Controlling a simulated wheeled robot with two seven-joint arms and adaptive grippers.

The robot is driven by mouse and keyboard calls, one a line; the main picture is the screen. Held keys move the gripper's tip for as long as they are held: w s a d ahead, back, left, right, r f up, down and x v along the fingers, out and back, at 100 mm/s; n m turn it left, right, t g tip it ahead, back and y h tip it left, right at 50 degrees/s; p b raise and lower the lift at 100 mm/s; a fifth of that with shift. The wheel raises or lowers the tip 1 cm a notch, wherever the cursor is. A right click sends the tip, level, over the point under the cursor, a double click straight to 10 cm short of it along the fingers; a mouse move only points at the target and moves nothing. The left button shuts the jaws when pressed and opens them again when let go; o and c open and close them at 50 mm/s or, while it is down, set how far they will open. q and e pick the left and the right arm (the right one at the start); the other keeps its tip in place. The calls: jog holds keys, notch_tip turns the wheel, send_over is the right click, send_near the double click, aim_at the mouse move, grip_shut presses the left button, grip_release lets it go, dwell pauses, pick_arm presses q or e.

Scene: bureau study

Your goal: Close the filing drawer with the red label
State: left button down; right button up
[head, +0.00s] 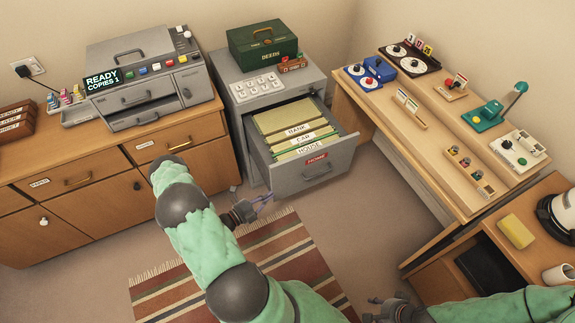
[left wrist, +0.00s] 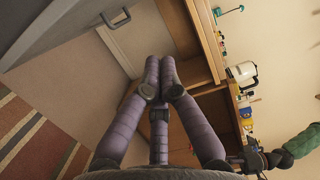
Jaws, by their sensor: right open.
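A grey surface with a handle (left wrist: 115,18) shows at the upper left of the left wrist view. My left gripper (head: 268,199) is low, left of the drawer front and apart from it. In the left wrist view its purple fingers (left wrist: 160,75) meet at the tips with nothing between them. My right gripper (head: 385,308) is open at the bottom edge, far from the drawer.
A wooden sideboard (head: 90,183) with a copier stands left of the cabinet. A green deeds box (head: 263,45) sits on the cabinet (head: 240,115). A desk (head: 430,145) with small devices stands close right of the drawer. A striped rug (head: 290,258) lies on the open floor.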

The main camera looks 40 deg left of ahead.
aim_at(282, 173)
pick_arm(q)
jog(key=w+a+b, duration=0.1)
jog(key=w, duration=0.2)
jog(key=w+a+b, duration=0.1)
jog(key=w, duration=0.3)
jog(key=w+a+b, duration=0.1)
jog(key=w+b, duration=0.1)
jog(key=w, duration=0.2)
jog(key=shift+w+r, duration=0.15)
pick_arm(e)
notch_tip(282, 173, down, 4)
jog(key=shift+r, duration=0.1)
